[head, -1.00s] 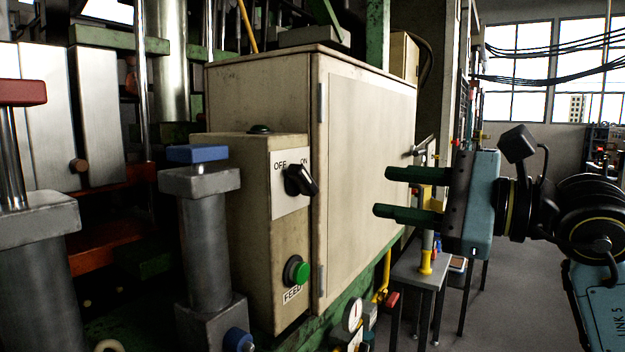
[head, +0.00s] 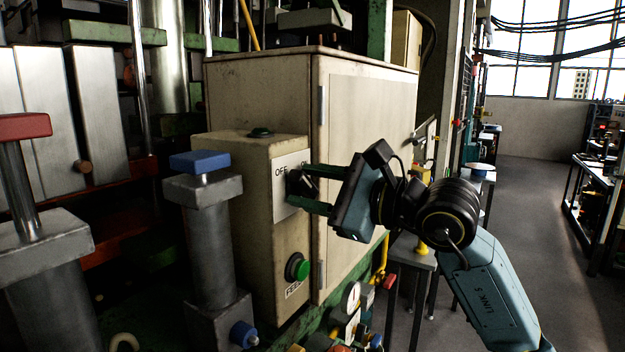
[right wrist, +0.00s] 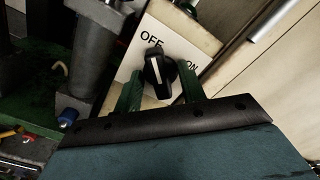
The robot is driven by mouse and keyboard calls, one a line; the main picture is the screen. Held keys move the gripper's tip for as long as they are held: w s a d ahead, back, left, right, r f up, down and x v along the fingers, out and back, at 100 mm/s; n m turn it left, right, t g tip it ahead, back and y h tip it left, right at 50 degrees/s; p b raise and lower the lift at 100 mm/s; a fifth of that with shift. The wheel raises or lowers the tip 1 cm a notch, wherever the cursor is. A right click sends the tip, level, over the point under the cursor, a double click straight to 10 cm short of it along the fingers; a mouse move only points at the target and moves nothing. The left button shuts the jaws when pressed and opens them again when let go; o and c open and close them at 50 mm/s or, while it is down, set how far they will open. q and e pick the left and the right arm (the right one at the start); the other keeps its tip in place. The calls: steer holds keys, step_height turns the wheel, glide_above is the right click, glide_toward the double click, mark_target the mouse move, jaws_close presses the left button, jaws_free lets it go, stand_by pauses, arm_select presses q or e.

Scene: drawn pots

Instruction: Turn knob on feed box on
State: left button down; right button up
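The feed box (head: 262,215) is a beige box with a white plate marked OFF on the left and ON on the right. Its black knob (head: 295,186) sits on the plate, partly covered by my fingers in the head view. In the right wrist view the knob (right wrist: 160,76) shows clearly, its white line pointing roughly toward OFF. My right gripper (head: 305,187) has its green fingers apart, one on each side of the knob; it also shows in the right wrist view (right wrist: 161,88). Whether the fingers touch the knob I cannot tell. My left gripper is out of view.
A green button (head: 297,267) with a FEED label is below the knob. A large beige cabinet (head: 365,130) stands right behind the feed box. A grey post with a blue top (head: 200,161) stands left of it. Open floor (head: 535,200) lies to the right.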

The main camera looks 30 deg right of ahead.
jaws_close()
stand_by(0.3)
steer(key=m+b, duration=0.1)
steer(key=m, duration=0.7)
steer(key=shift+w+d+m, duration=0.1)
steer(key=shift+m, duration=0.2)
steer(key=m, duration=0.4)
steer(key=m+p, duration=0.2)
steer(key=m, duration=0.3)
steer(key=shift+d+p, duration=0.15)
steer(key=shift+p, duration=0.15)
steer(key=shift+m, duration=0.3)
